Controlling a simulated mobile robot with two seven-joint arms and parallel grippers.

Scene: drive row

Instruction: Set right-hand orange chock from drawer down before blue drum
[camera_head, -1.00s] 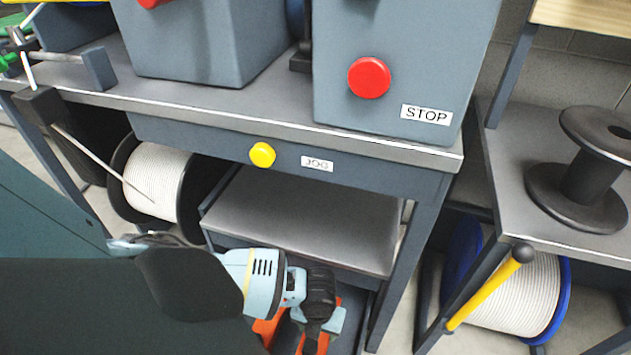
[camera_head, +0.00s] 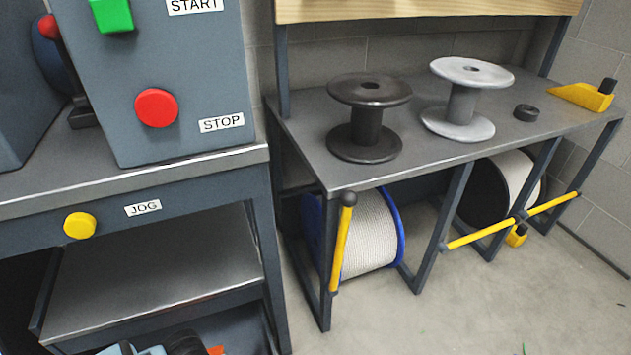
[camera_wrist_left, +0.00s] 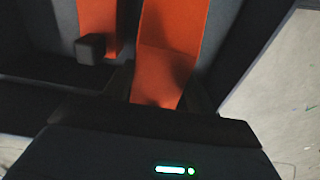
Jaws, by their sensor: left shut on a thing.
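The blue drum (camera_head: 397,226), a blue-flanged reel of white cable, lies on its side under the right-hand bench in the head view. In the left wrist view the right-hand orange chock (camera_wrist_left: 173,45) stands in front of my left gripper (camera_wrist_left: 148,88), which is shut on it; the near end of the chock is partly hidden. The other orange chock (camera_wrist_left: 97,14) is to its left, with a dark block in front of it. In the head view only an orange piece (camera_head: 215,350) and bits of my left arm show at the bottom edge. My right gripper is not in view.
A yellow-handled lever (camera_head: 343,243) stands at the bench's front left corner, close before the blue drum. Yellow bars (camera_head: 485,233) cross the bench front further right. The control desk (camera_head: 150,190) and its shelf (camera_head: 150,285) are at left. Floor (camera_head: 470,300) before the bench is clear.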

